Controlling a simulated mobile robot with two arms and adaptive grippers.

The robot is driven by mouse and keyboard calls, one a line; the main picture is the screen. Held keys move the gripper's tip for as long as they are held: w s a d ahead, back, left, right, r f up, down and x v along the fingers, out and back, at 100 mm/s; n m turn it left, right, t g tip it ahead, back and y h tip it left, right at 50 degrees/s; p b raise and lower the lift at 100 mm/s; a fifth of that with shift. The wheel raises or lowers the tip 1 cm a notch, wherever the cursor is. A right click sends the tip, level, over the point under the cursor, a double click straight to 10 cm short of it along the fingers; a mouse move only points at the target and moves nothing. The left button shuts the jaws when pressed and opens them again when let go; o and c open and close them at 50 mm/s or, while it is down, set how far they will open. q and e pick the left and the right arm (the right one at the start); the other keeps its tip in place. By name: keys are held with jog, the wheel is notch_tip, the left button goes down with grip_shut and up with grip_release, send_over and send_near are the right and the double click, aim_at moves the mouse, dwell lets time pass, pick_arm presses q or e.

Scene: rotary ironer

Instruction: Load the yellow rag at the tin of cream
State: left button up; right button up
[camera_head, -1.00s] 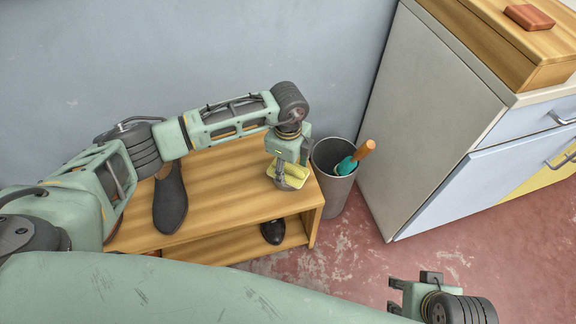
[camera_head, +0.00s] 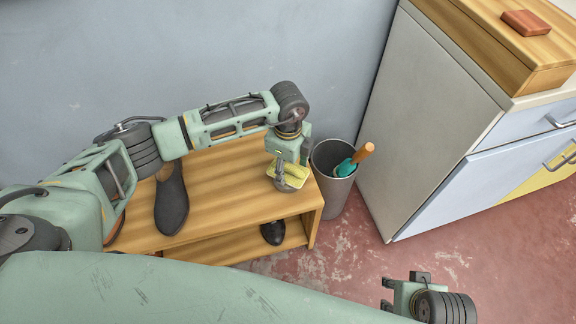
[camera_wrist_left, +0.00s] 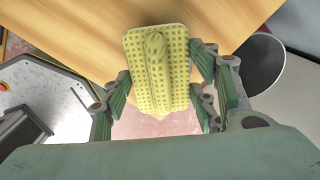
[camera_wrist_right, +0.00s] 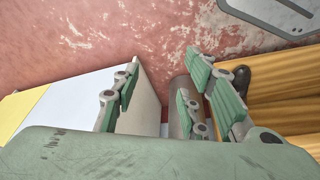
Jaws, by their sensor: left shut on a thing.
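My left gripper (camera_head: 286,172) is shut on the yellow rag (camera_head: 297,174), over the right end of the wooden bench. In the left wrist view the rag (camera_wrist_left: 145,95) is a dotted pad with a raised ridge, between the fingers (camera_wrist_left: 160,85). A grey round thing (camera_head: 290,185), which looks like the tin of cream, shows just below the rag, partly hidden by it. I cannot tell whether rag and tin touch. My right gripper (camera_head: 386,296) is low at the lower right, open and empty; its spread fingers show in the right wrist view (camera_wrist_right: 165,90).
The wooden bench (camera_head: 225,193) carries a dark shoe (camera_head: 171,203); a black shoe (camera_head: 272,232) is on its lower shelf. A grey bin (camera_head: 333,190) with a teal, orange-handled tool (camera_head: 362,154) stands beside it. A cabinet (camera_head: 425,120) bears a reddish block (camera_head: 528,22). The front floor is clear.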

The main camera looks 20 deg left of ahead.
aim_at(288, 166)
pick_arm(q)
jog(key=shift+r+p, duration=0.75)
jog(key=shift+r, duration=0.15)
jog(key=shift+r+p, duration=0.55)
jog(key=shift+r, duration=0.1)
jog(key=shift+r+p, duration=0.7)
jog(key=shift+r, duration=0.05)
jog(key=shift+r+p, duration=0.5)
jog(key=shift+r, duration=0.05)
pick_arm(e)
jog(key=s+f, duration=0.2)
jog(key=f, duration=0.6)
jog(key=s+f+g, duration=0.1)
jog(key=s+f, duration=0.2)
jog(key=f, duration=0.6)
jog(key=shift+d, duration=0.25)
